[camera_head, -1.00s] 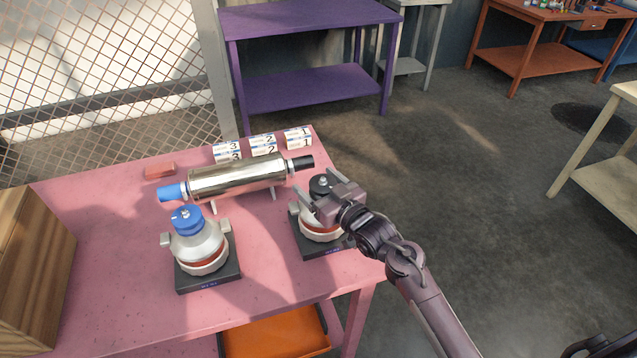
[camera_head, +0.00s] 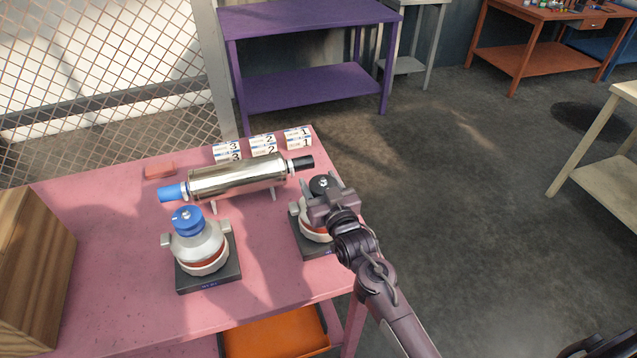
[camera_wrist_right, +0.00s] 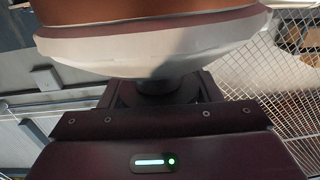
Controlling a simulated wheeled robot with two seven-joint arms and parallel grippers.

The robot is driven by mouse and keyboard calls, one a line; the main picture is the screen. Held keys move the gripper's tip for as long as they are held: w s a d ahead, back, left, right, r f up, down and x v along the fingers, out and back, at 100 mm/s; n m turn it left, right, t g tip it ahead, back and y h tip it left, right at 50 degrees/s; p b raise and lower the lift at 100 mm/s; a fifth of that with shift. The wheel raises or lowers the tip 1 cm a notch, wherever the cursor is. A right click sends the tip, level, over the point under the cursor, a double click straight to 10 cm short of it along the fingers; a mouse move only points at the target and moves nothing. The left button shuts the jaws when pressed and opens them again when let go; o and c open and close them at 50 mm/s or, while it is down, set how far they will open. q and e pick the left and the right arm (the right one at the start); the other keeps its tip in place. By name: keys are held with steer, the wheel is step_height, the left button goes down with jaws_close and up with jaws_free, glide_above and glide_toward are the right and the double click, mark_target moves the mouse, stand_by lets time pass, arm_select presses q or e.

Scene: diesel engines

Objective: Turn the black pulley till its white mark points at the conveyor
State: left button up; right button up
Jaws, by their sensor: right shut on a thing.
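The black pulley (camera_head: 322,184) sits on top of the right-hand engine unit, whose pale round body (camera_head: 314,232) stands on a dark base plate (camera_head: 318,251). My right gripper (camera_head: 324,198) reaches in from the front and is shut on the pulley, covering much of its side. In the right wrist view my gripper (camera_wrist_right: 158,95) closes around a dark round part, with the unit's white rim (camera_wrist_right: 150,55) beyond. No conveyor is clearly recognisable. My left gripper is not in view.
A similar unit with a blue pulley (camera_head: 187,220) stands to the left. A shiny roller (camera_head: 238,178) with blue and black ends lies behind on stands. A wooden box (camera_head: 30,270) stands left.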

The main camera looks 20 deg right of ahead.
steer(key=shift+d+m+h, duration=0.15)
steer(key=shift+m+h, duration=1.15)
steer(key=shift+h, duration=1.1)
steer(key=o, duration=1)
steer(key=s, duration=0.2)
steer(key=s+b, duration=0.1)
steer(key=s, duration=0.1)
steer(key=s+a+b, duration=0.1)
steer(key=s, duration=0.2)
steer(key=shift+s+a, duration=0.1)
steer(key=shift+s, duration=0.3)
